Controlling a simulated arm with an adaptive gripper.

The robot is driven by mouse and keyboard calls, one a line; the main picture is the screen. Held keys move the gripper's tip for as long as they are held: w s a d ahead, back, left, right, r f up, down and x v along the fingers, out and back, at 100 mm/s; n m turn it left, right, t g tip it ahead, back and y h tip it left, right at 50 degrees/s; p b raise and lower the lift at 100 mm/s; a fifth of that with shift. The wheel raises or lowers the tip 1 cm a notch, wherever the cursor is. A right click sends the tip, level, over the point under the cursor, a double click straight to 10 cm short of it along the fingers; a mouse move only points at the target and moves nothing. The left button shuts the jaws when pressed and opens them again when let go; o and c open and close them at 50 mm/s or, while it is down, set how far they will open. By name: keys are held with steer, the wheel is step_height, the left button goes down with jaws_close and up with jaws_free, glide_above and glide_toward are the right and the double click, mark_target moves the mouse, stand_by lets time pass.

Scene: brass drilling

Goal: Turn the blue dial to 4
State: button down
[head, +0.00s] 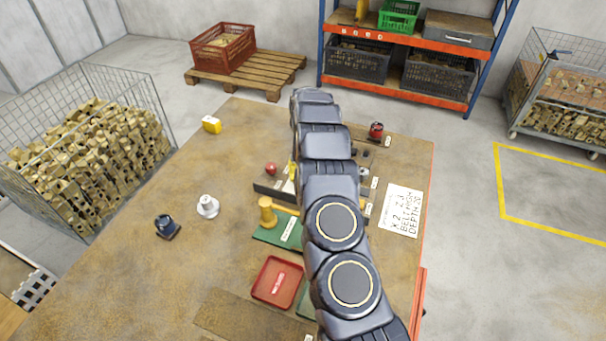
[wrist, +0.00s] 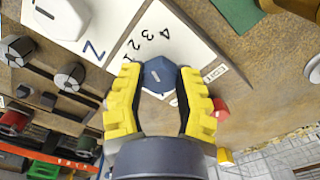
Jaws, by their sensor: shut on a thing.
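The blue dial (wrist: 158,76) is a faceted knob on a white plate (wrist: 165,38) printed with the numbers 1 to 4 in an arc. A short pale line marks its face; I cannot tell which number it points to. My gripper (wrist: 158,70) has its two yellow fingers on either side of the dial, shut on it. In the head view my arm hides the dial, and only a bit of yellow finger (head: 292,170) shows left of the arm.
A white dial (wrist: 62,16) sits beside the blue one. A red knob (head: 270,168) is close by the gripper. The table's left part is mostly clear.

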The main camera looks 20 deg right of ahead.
steer(key=m, duration=0.5)
steer(key=shift+a+f+m, duration=0.1)
steer(key=shift+m, duration=0.3)
stand_by(0.4)
steer(key=c, duration=0.7)
jaws_free()
steer(key=shift+o, duration=0.2)
step_height(320, 180, up, 12)
